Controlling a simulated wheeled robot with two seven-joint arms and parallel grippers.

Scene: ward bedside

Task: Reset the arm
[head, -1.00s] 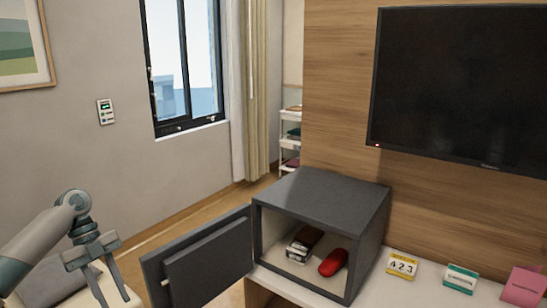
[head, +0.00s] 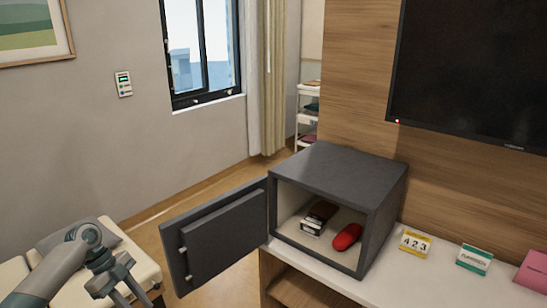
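My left arm comes in from the lower left of the head view. Its gripper (head: 122,290) is at the bottom edge, left of the open safe door, with its fingers apart and nothing seen between them. The lower finger ends are near or past the picture edge. My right gripper does not show.
A dark grey safe (head: 350,180) stands on a white-topped cabinet (head: 400,284), its door (head: 215,235) swung open to the left. Inside are a dark box-like item (head: 318,217) and a red case (head: 347,237). A cushioned cream seat (head: 75,262) is behind my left arm.

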